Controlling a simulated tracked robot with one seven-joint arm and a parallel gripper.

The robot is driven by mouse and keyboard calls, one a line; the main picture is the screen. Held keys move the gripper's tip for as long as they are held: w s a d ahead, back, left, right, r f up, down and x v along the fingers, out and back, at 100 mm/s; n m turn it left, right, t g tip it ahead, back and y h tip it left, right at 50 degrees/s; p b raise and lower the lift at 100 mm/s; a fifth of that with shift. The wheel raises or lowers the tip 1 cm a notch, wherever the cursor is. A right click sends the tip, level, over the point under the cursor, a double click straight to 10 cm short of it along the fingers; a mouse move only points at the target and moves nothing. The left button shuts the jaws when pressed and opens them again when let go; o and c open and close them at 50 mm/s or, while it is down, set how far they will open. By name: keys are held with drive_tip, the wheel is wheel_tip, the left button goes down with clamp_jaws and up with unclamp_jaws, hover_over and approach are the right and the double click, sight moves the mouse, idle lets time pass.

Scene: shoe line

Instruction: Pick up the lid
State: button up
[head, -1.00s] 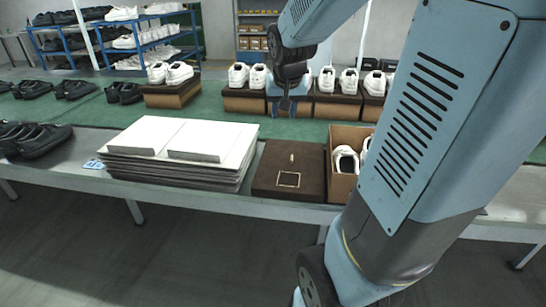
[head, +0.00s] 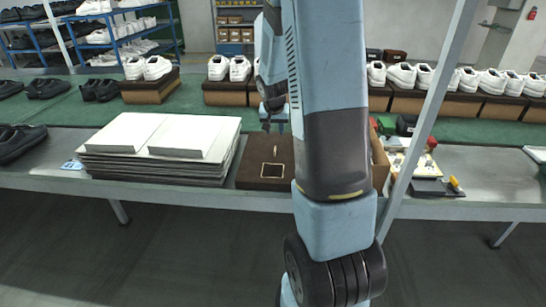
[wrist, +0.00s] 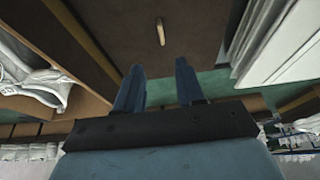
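The lid (head: 252,172) is a flat dark brown square on the table, with a pale square outline and a small upright peg on top. In the wrist view the lid (wrist: 190,25) fills the top middle, and its peg (wrist: 161,32) shows beyond the fingertips. My gripper (head: 274,117) hangs above the lid's far side, partly hidden by my arm. In the wrist view my gripper (wrist: 158,75) is open and empty, with two blue fingers apart. The peg lies roughly in line with the gap between them.
An open shoe box (wrist: 75,60) with white shoes (wrist: 42,82) is beside the lid, mostly behind my arm in the head view. A stack of white-topped sheets (head: 160,155) stands left of the lid. Shoes on boxes line the green belt (head: 195,112) behind.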

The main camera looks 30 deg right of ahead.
hover_over(275, 149)
drive_tip(key=s, duration=0.2)
drive_tip(key=f, duration=0.4)
drive_tip(key=a+f, duration=0.1)
drive_tip(key=f, duration=0.1)
drive_tip(key=shift+w+f, duration=0.1)
drive_tip(key=shift+f, duration=0.1)
drive_tip(key=shift+x, duration=2.65)
drive_tip(key=shift+a, duration=0.2)
clamp_jaws()
